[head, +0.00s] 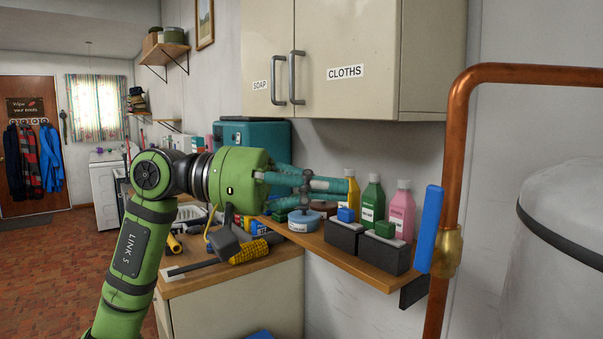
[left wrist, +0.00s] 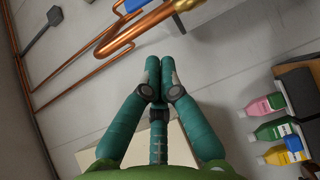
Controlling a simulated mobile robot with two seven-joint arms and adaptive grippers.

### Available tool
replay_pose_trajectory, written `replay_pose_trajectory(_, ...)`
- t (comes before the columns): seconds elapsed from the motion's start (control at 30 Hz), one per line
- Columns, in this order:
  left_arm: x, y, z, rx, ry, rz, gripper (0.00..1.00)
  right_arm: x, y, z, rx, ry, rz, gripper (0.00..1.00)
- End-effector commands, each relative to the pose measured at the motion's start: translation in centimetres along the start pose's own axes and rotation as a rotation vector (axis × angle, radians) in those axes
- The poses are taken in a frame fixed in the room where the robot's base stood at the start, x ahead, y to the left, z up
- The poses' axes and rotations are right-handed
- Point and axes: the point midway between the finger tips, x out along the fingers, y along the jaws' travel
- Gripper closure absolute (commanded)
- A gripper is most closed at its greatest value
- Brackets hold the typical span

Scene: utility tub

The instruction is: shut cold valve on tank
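A valve with a blue lever (head: 430,228) and a brass body (head: 447,252) sits on a vertical copper pipe (head: 457,150). The lever stands upright, nearly in line with the pipe. The white tank (head: 560,245) with a dark band is at the right edge. My left gripper (head: 350,186) has teal fingers pointing right, over the shelf and left of the valve, apart from it. In the left wrist view its fingertips (left wrist: 160,64) lie together with nothing between them. A blue piece (left wrist: 132,5), apparently the lever, shows beyond them at the top edge. My right gripper is not in view.
A wooden shelf (head: 325,252) below the left gripper holds bottles (head: 372,203), dark blocks (head: 383,254) and a round tin (head: 303,221). A wall cabinet (head: 350,60) hangs above. A cluttered counter (head: 215,278) stands lower left.

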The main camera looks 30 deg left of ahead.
Motion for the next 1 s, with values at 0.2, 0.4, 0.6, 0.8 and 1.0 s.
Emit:
replay_pose_trajectory(0.2,4.7,0.5,0.1,-0.002,-0.005,0.0,1.0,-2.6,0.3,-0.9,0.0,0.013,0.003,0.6)
replay_pose_trajectory(0.4,6.6,0.3,2.1,-0.002,-0.003,-0.001,1.0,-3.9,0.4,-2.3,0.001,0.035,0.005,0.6)
replay_pose_trajectory(0.6,7.3,0.1,2.8,-0.003,-0.001,0.002,1.0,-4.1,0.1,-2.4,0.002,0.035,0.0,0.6)
replay_pose_trajectory(0.8,7.3,0.0,2.8,-0.003,-0.001,0.001,1.0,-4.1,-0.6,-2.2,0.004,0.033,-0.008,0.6)
replay_pose_trajectory(1.0,7.4,0.1,2.7,0.001,-0.001,-0.002,1.0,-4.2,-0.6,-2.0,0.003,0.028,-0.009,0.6)
